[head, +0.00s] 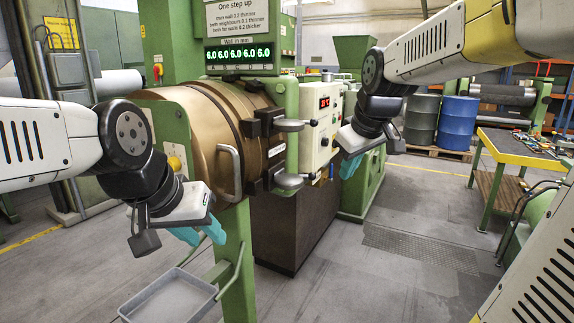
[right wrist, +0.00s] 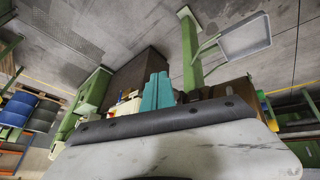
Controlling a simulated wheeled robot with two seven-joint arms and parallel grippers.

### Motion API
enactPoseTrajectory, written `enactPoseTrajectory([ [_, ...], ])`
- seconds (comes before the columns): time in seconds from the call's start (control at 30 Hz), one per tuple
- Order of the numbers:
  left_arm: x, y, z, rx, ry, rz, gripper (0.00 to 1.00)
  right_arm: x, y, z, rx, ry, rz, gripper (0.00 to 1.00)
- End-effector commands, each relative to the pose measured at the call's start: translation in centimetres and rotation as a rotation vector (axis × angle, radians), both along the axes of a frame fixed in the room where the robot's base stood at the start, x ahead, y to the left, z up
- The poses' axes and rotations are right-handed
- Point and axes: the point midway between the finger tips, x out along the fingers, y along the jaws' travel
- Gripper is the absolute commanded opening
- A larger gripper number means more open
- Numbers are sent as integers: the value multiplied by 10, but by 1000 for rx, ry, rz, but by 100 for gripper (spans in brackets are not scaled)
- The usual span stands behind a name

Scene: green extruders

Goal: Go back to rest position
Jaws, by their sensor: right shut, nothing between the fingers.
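My left gripper (head: 199,234) has teal fingers pointing down and right, with a gap between them; it looks open and empty. It is in front of the bronze extruder head (head: 192,130), above and to the right of a grey tray (head: 215,293). My right gripper (head: 349,167) is in the air in front of the white control box (head: 312,140). In the right wrist view its teal fingers (right wrist: 157,91) are together, shut with nothing between them. In the head view the right fingers are partly hidden behind the wrist.
A green post (head: 236,262) stands by the tray. A lit display (head: 238,55) is above the extruder. Blue barrel (head: 457,122) and grey barrel (head: 421,120) stand on a pallet behind. A yellow-edged workbench (head: 520,147) is at right. The floor (head: 400,215) between is clear.

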Motion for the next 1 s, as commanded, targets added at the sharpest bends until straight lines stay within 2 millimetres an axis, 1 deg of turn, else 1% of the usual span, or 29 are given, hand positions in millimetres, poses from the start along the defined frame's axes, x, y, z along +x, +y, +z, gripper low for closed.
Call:
enactPoseTrajectory([
  [0.03, 0, 0, 0, 0, 0, 0, 36, -30, -1, -1, 36, -1, -58, 0],
  [0.07, 0, 0, 0, 0, 0, 0, 36, -46, -1, -4, 63, 2, -98, 0],
  [0.1, 0, 0, 0, 0, 0, 0, 36, -66, -2, -9, 102, 7, -150, 0],
  [0.2, 0, 0, 0, 0, 0, 0, 36, -109, -4, -23, 193, 21, -262, 0],
  [0.3, 0, 0, 0, 0, 0, 0, 36, -141, -3, -38, 273, 38, -346, 0],
  [0.4, 0, 0, 0, 0, 0, 0, 36, -160, -3, -49, 325, 52, -398, 0],
  [0.53, 0, 0, 0, 0, 0, 0, 36, -169, -2, -56, 354, 60, -426, 0],
  [1.0, 0, 0, 0, 0, 0, 0, 36, -169, -2, -56, 354, 61, -427, 0],
])
